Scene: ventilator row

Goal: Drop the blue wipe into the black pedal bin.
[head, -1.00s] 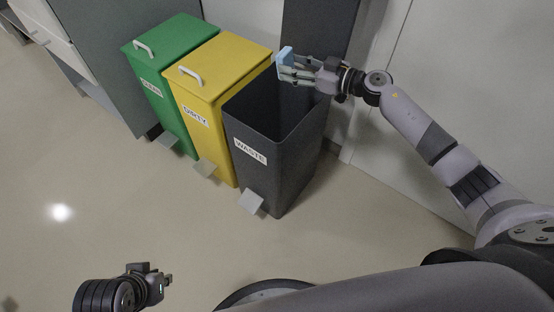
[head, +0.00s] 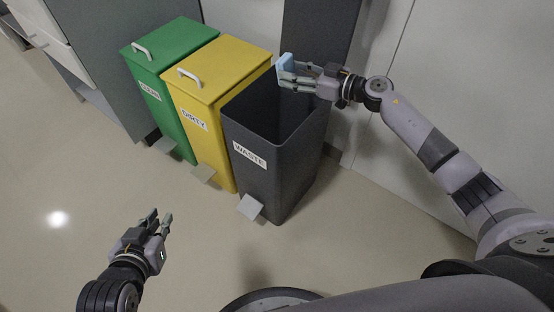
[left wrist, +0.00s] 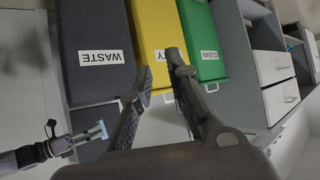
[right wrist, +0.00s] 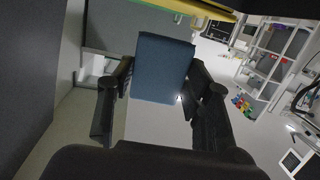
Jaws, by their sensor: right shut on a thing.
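The black bin (head: 262,175), labelled WASTE, stands at the right end of a row, its top open and no lid visible. It also shows in the left wrist view (left wrist: 92,25). My right gripper (head: 290,80) is shut on the blue wipe (head: 286,64), above the back part of the black bin's opening. The wipe looks like a flat blue block; in the right wrist view the wipe (right wrist: 163,68) sits between the fingers. My left gripper (head: 160,218) is open and empty, low in front of the bins and apart from them.
A yellow bin (head: 228,65) labelled DIRTY and a green bin (head: 175,45) labelled CLEAN stand left of the black bin, both with closed lids. Grey pedals (head: 250,207) stick out in front. A wall and grey panel are behind. The floor in front is clear.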

